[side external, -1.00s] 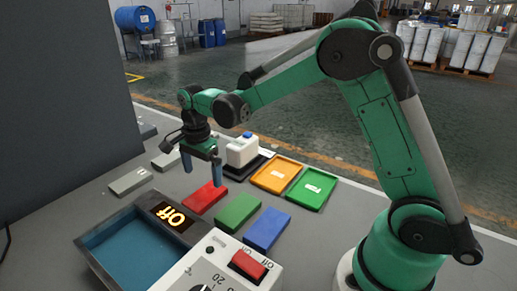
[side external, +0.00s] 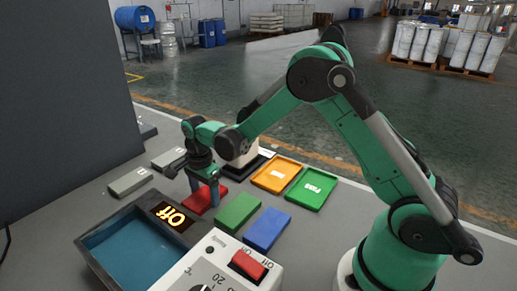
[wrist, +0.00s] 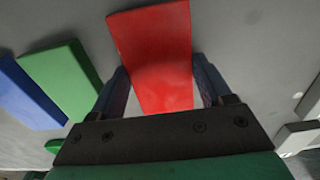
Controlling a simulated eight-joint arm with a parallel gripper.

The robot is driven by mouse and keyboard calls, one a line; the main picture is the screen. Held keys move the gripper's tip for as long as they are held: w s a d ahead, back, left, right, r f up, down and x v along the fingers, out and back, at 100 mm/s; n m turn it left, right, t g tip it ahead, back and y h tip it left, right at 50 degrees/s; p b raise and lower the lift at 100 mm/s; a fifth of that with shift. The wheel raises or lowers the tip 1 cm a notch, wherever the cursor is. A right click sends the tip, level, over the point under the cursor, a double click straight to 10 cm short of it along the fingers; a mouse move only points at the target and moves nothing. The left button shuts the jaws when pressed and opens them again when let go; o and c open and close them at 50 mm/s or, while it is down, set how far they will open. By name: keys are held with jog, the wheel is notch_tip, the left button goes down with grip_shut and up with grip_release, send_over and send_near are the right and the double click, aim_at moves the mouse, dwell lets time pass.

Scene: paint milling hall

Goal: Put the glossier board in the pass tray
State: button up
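A red board (side external: 196,204) lies flat on the grey bench, with a green board (side external: 238,212) and a blue board (side external: 267,229) to its right. My gripper (side external: 206,190) is low over the red board, pointing down. In the wrist view, the open fingers of my gripper (wrist: 161,90) stand on either side of the red board (wrist: 152,35), with a gap at the left finger and little at the right. The green pass tray (side external: 312,188), labelled "Pass", looks empty. Which board is glossiest is hard to tell.
An orange tray (side external: 277,175) sits left of the pass tray. Grey blocks (side external: 130,181) lie left of my gripper. A blue-bottomed basin (side external: 135,255) with an "Off" display and a control box with a red switch (side external: 248,264) stand in front. A white device is partly hidden behind my wrist.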

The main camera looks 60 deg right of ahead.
aim_at(205, 194)
jog(key=c, duration=0.6)
jog(key=shift+r, duration=0.15)
notch_tip(205, 194, up, 19)
jog(key=s+n, duration=0.2)
jog(key=n, duration=0.4)
jog(key=s+f+n, duration=0.1)
jog(key=s+n, duration=0.1)
jog(key=n, duration=0.4)
jog(key=s+a+n, duration=0.1)
jog(key=n, duration=0.5)
jog(key=shift+s+a+f, duration=0.1)
jog(key=shift+s+f, duration=0.15)
jog(key=shift+s, duration=0.15)
